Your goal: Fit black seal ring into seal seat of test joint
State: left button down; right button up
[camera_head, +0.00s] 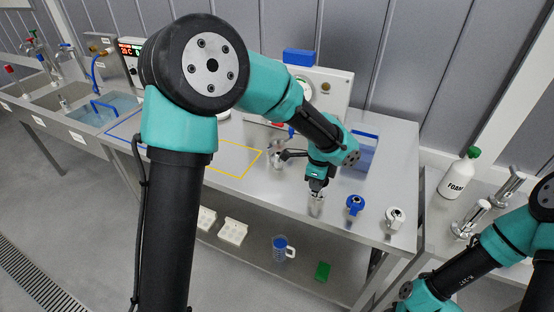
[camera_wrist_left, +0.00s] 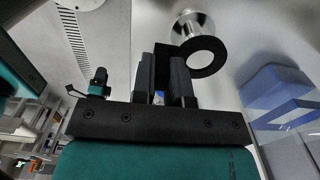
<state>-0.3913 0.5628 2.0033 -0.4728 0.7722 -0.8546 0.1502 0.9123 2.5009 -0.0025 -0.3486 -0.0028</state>
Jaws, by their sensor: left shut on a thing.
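My left gripper (camera_head: 317,184) points down at the front part of the steel bench, just above a small shiny metal piece (camera_head: 317,203). In the left wrist view its two dark fingers (camera_wrist_left: 168,75) are shut on the black seal ring (camera_wrist_left: 189,69), which sticks out to the right of the fingertips. A pale surface shows through the ring's hole. A shiny round metal piece (camera_wrist_left: 193,24) lies just beyond the ring and overlaps it in the picture. I cannot tell whether they touch, nor which part is the seal seat.
A blue-topped fitting (camera_head: 354,204) and a white-topped fitting (camera_head: 394,215) stand right of my left gripper. A clear-and-blue container (camera_head: 362,152) is behind it, also in the wrist view (camera_wrist_left: 280,95). A foam bottle (camera_head: 459,175) stands right. A yellow-outlined area (camera_head: 232,158) is clear.

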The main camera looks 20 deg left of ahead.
pick_arm(q)
jog(key=shift+r, duration=0.7)
jog(key=shift+r, duration=0.1)
jog(key=w+a+r+n, duration=0.2)
jog(key=w+a, duration=0.2)
jog(key=a, duration=0.4)
jog(key=w+a+r+n, duration=0.2)
jog(key=w+a, duration=0.3)
jog(key=a, duration=0.3)
jog(key=shift+r, duration=0.25)
jog(key=shift+f, duration=2.9)
jog(key=shift+f, duration=1.6)
